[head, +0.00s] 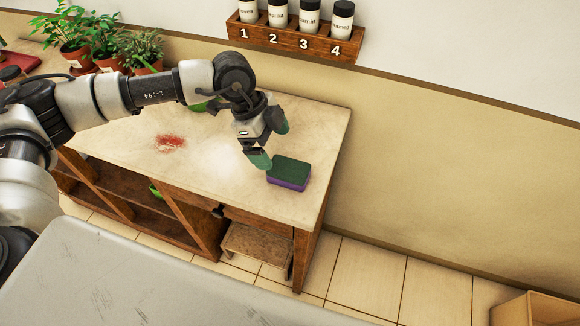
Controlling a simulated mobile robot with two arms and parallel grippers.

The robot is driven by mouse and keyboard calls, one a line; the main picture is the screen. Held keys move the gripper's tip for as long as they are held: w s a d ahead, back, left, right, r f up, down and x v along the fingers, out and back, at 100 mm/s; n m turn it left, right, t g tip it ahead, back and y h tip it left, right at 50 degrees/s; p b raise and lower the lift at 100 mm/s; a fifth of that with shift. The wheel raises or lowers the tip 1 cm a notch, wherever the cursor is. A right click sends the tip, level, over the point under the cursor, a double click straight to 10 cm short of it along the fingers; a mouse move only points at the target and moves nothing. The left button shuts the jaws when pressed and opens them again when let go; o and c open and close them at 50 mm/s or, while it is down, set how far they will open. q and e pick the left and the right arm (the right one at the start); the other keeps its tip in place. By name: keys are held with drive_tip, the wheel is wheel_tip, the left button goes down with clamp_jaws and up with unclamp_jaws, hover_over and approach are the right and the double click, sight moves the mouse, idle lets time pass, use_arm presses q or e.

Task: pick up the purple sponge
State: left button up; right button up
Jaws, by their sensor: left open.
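The purple sponge (288,183) lies on the light table top, near its right end. It has a dark green upper face and a purple lower layer. My left gripper (270,145) is above the table, just up and to the left of the sponge. Its green-tipped fingers are spread apart with nothing between them. The nearer fingertip is close to the sponge's left corner; I cannot tell whether they touch. My right gripper is out of view.
A red stain (170,142) marks the table top (215,165). A green object (197,106) is partly hidden behind my arm. Potted plants (105,40) stand at the back left. A spice rack (290,38) hangs on the wall. A wooden stool (257,247) is below the table.

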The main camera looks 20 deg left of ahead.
sight(288, 169)
use_arm(q)
drive_tip(key=x, duration=0.3)
drive_tip(key=shift+d, duration=0.15)
drive_tip(key=x, duration=0.2)
drive_tip(key=p+x, duration=0.1)
drive_tip(key=x, duration=0.1)
drive_tip(key=shift+s+d+p, duration=0.15)
drive_tip(key=shift+d+p, duration=0.15)
drive_tip(key=shift+d+f, duration=0.2)
drive_tip(key=shift+f, duration=0.35)
drive_tip(key=c, duration=1)
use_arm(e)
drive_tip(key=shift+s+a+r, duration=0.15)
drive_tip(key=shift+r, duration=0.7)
use_arm(q)
drive_tip(key=shift+r, duration=0.1)
